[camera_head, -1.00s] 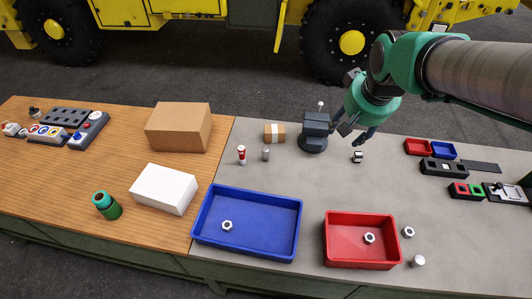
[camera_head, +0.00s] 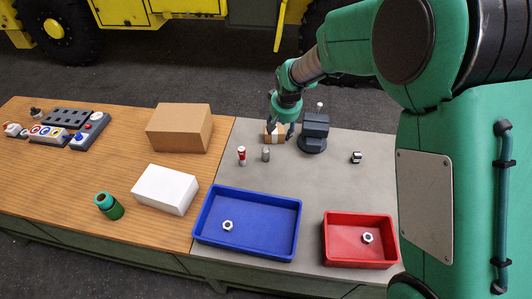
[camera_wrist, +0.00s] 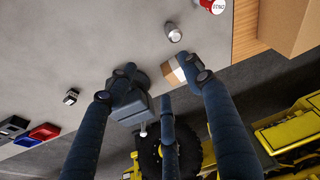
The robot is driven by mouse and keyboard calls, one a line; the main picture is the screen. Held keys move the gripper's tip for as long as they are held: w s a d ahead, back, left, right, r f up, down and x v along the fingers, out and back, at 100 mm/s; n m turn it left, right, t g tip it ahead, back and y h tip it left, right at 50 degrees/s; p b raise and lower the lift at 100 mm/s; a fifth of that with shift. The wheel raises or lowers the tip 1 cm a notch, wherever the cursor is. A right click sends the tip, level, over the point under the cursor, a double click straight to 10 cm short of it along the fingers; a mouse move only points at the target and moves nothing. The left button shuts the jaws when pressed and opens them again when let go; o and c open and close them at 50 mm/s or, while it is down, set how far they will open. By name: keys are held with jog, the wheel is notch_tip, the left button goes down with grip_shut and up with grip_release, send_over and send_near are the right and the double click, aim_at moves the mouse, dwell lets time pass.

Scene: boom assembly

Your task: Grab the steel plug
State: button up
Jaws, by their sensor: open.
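A small grey metal cylinder, which looks like the steel plug (camera_head: 265,154), stands upright on the grey part of the bench, beside a red and white cylinder (camera_head: 241,156). In the wrist view the steel plug (camera_wrist: 173,32) shows beyond the fingertips at the top. My gripper (camera_head: 281,128) is open and empty, just behind the plug and over the small brown box. In the wrist view my gripper (camera_wrist: 160,78) has its fingers spread, and none touches the plug.
The small brown box (camera_head: 275,133) and a dark vise (camera_head: 314,132) stand close to my gripper. A blue tray (camera_head: 202,222) and a red tray (camera_head: 330,240) lie in front. A large cardboard box (camera_head: 179,128) is at the left. My arm hides the bench's right end.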

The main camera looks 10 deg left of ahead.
send_near(266, 150)
jog(key=r, duration=0.2)
jog(key=shift+d+f, duration=0.1)
jog(key=shift+f, duration=0.1)
jog(key=shift+x, duration=4.25)
jog(key=shift+s+f, duration=0.1)
jog(key=shift+s, duration=0.05)
jog(key=shift+b+x, duration=0.45)
jog(key=shift+x, duration=2.1)
grip_shut()
